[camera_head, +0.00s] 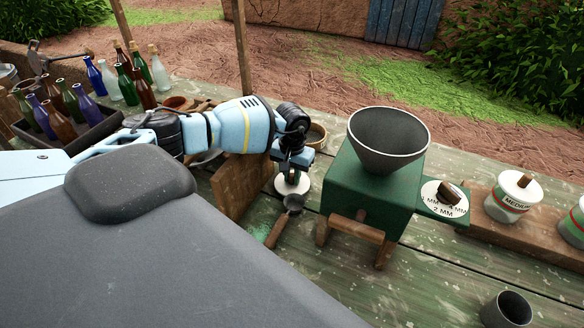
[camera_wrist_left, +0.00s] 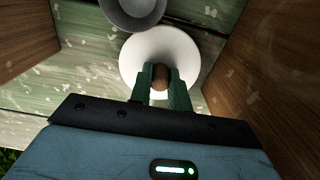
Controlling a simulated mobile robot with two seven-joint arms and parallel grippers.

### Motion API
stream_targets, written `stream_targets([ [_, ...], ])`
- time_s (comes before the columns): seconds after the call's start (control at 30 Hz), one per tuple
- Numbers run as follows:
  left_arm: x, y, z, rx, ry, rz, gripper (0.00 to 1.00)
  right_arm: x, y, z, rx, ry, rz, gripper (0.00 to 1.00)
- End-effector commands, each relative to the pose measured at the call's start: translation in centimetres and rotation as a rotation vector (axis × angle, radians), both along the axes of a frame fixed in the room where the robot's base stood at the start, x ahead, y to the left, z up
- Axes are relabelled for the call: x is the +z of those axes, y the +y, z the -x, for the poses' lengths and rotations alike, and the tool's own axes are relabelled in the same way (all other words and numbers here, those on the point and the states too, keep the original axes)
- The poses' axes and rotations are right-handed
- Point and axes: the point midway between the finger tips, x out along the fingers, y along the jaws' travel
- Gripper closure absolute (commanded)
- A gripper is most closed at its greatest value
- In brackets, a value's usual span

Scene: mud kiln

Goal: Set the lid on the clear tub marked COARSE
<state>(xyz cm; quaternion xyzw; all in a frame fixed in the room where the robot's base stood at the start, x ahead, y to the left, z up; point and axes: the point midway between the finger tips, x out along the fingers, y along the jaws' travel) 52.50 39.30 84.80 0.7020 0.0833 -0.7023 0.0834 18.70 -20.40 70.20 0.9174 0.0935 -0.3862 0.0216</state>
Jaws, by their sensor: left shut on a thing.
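The lid (camera_head: 291,186) is a white disc with a brown knob, low between a wooden panel and the green mill. My left gripper (camera_head: 292,172) is above it. In the left wrist view the two green fingers (camera_wrist_left: 165,85) are shut on the knob at the middle of the lid (camera_wrist_left: 143,52). I cannot tell whether the lid rests on the table or is just above it. No tub with a readable COARSE mark is in view. A tub (camera_head: 578,224) with a green band is cut off at the right edge, its mark unreadable. My right gripper is not in view.
The green mill (camera_head: 365,185) with its grey hopper (camera_head: 388,140) stands right of my gripper; the wooden panel (camera_head: 238,186) is left. A scoop (camera_head: 293,203) lies in front of the lid. A lidded MEDIUM tub (camera_head: 511,198) and a dark cup (camera_head: 508,309) are at right. Bottles (camera_head: 140,75) stand left.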

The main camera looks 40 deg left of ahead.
Motion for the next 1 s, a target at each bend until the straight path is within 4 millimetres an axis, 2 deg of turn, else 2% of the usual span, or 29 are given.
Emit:
stream_targets([
  [0.27,-0.4,0.0,0.0,0.000,0.002,0.000,1.00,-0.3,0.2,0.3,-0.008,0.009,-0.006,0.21],
  [0.3,-0.4,0.0,0.0,0.000,0.002,-0.001,0.80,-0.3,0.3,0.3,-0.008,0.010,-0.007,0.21],
  [0.47,-0.3,0.0,0.0,0.000,0.001,0.000,0.60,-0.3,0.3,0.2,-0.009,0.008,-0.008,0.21],
  [0.77,-0.1,0.0,0.0,0.000,0.000,0.000,0.60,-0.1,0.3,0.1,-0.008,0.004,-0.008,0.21],
  [0.87,0.6,0.0,-0.1,0.000,-0.003,0.000,0.60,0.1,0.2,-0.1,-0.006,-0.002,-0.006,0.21],
  [1.0,2.5,0.0,-0.1,-0.001,-0.003,-0.001,0.60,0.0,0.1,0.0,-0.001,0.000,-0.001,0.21],
])
